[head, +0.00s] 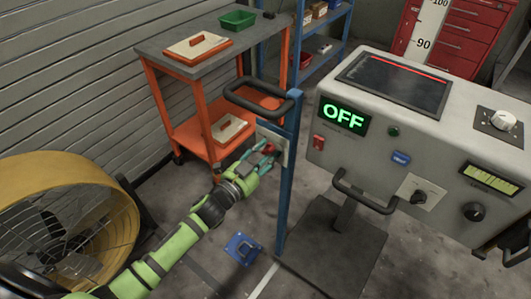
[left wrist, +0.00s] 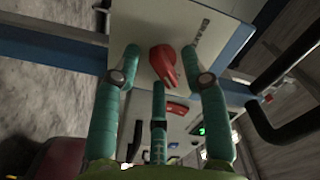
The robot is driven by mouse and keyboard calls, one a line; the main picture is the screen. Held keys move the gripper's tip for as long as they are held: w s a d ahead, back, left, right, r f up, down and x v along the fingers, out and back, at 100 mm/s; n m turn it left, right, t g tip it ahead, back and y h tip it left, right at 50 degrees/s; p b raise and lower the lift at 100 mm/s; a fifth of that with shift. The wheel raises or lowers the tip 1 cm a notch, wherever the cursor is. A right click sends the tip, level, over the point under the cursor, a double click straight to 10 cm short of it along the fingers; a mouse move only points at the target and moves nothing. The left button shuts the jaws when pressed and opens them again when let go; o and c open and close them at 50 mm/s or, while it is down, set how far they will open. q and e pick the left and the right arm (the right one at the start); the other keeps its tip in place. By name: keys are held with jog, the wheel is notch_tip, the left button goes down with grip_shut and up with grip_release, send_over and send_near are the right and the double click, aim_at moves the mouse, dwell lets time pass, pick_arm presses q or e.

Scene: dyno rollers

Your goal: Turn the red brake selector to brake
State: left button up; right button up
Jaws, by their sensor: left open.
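The red brake selector (head: 270,147) sits on a pale plate (head: 283,140) fixed to a blue post. In the left wrist view the selector (left wrist: 163,63) is a red knob with a pointed handle, tilted on the plate (left wrist: 143,25), which bears the word BRAKE near its upper right. My left gripper (head: 259,158) is at the plate, its teal fingers spread. In the left wrist view my left gripper (left wrist: 160,72) has one finger on each side of the selector and a third below it. I cannot tell whether any finger touches it. My right gripper is not in view.
A grey console (head: 360,130) with a green OFF display stands right of the post (head: 289,190). A black handle (head: 263,97) projects above the plate. An orange cart (head: 205,85) stands behind, and a yellow fan (head: 65,215) is at lower left. A blue pedal (head: 242,249) is on the floor.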

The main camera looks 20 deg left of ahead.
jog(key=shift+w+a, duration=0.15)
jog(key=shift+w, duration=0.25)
pick_arm(q)
jog(key=c, duration=0.7)
grip_shut()
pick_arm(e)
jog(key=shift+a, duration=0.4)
